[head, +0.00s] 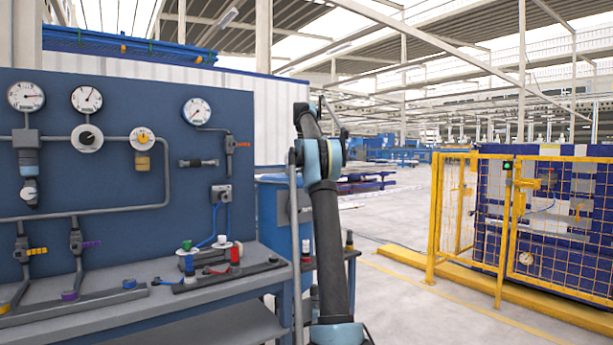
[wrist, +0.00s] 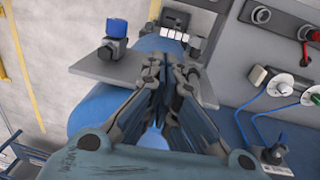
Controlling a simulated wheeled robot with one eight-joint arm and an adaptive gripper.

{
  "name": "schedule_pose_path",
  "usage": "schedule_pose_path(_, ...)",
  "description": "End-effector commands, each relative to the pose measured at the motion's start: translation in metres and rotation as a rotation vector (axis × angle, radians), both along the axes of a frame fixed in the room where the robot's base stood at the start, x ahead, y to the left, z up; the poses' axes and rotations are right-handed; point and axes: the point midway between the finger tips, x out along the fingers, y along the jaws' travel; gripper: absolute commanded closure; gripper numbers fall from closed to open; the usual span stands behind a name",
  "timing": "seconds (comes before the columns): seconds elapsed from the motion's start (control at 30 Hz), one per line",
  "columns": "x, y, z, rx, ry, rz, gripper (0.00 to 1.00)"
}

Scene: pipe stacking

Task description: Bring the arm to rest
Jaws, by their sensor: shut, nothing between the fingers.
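My arm (head: 327,210) stands nearly upright in the middle of the head view, to the right of the workbench. My gripper (wrist: 163,68) shows in the wrist view with its fingers shut together and nothing held between them. It is above a grey plate (wrist: 92,66) and a blue rounded body (wrist: 88,112). I cannot make out the gripper clearly in the head view.
A blue panel (head: 110,170) with gauges and pipes stands at the left over a grey workbench (head: 215,295) bearing small fittings. A yellow mesh fence (head: 470,215) stands at the right.

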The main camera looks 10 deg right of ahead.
Motion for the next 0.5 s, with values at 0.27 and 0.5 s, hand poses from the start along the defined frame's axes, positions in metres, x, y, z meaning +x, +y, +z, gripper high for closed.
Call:
schedule_pose_path(0.27,-0.001,0.000,0.000,0.000,0.000,-0.001,1.00)
schedule_pose_path(0.5,-0.031,0.010,0.007,0.006,-0.013,-0.022,1.00)
